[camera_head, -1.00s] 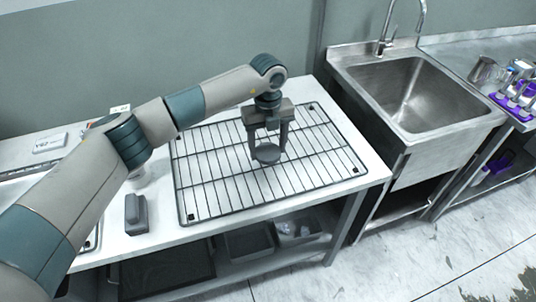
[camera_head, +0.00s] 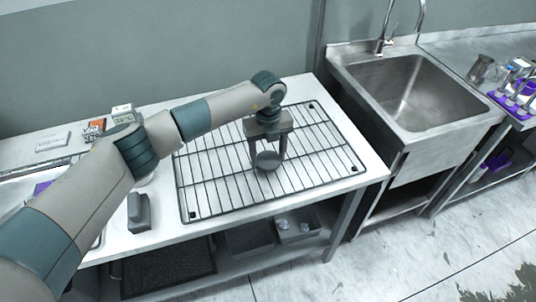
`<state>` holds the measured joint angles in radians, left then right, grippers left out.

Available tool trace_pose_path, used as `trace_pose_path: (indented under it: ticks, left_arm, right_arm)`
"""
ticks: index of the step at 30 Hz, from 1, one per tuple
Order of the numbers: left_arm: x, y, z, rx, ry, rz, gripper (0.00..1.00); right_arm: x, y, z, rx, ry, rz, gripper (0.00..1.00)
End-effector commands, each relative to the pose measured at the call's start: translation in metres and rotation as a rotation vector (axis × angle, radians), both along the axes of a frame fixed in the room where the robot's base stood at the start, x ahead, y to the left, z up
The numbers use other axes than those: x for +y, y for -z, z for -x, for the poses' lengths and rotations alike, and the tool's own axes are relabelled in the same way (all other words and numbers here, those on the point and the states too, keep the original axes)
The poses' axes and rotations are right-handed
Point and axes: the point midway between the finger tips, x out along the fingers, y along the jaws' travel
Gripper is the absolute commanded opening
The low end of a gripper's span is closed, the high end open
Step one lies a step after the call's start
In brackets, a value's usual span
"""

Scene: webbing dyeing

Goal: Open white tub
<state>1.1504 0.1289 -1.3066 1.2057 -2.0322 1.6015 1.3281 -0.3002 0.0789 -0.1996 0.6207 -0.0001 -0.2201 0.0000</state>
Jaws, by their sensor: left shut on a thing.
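No white tub can be made out in the head view. My left gripper (camera_head: 268,150) is above the wire rack, pointing down. It is shut on a dark grey round lid-like piece (camera_head: 268,160), held flat between the fingertips. The piece is over the middle of the rack; whether it touches the wires I cannot tell. My left arm hides part of the table at the left. My right gripper is not in view.
The black wire rack (camera_head: 215,190) covers much of the white table (camera_head: 340,190). A dark grey block (camera_head: 138,212) stands left of the rack. A steel sink (camera_head: 420,100) is at the right. Small boxes (camera_head: 122,114) stand behind my arm. Bins sit on the lower shelf.

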Motion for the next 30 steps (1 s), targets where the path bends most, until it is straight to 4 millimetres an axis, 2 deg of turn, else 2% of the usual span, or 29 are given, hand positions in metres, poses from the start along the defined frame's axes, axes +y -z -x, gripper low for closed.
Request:
trace_pose_path:
  ticks: [1,2,3,4,19,23,30]
  left_arm:
    - [0.000,0.003,0.000,0.000,0.000,0.000,0.33]
    - [0.000,0.002,0.000,0.000,0.000,0.000,0.64]
    - [0.000,0.001,0.000,0.000,0.000,0.000,0.74]
    - [0.000,0.001,0.000,0.000,0.000,0.000,0.78]
    - [0.000,-0.005,0.000,-0.001,0.000,0.001,0.78]
    - [0.000,-0.019,-0.001,-0.003,0.001,0.001,0.78]
    - [0.000,-0.059,-0.001,-0.003,0.002,0.001,0.78]
  right_arm:
    - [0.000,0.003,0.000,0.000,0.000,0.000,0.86]
    - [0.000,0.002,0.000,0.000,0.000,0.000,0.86]
    - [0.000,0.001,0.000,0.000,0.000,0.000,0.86]
    - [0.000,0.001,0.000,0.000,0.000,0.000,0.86]
    - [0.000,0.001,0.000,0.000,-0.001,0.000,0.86]
    - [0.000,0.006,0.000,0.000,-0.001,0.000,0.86]
    - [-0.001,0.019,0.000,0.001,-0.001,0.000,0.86]
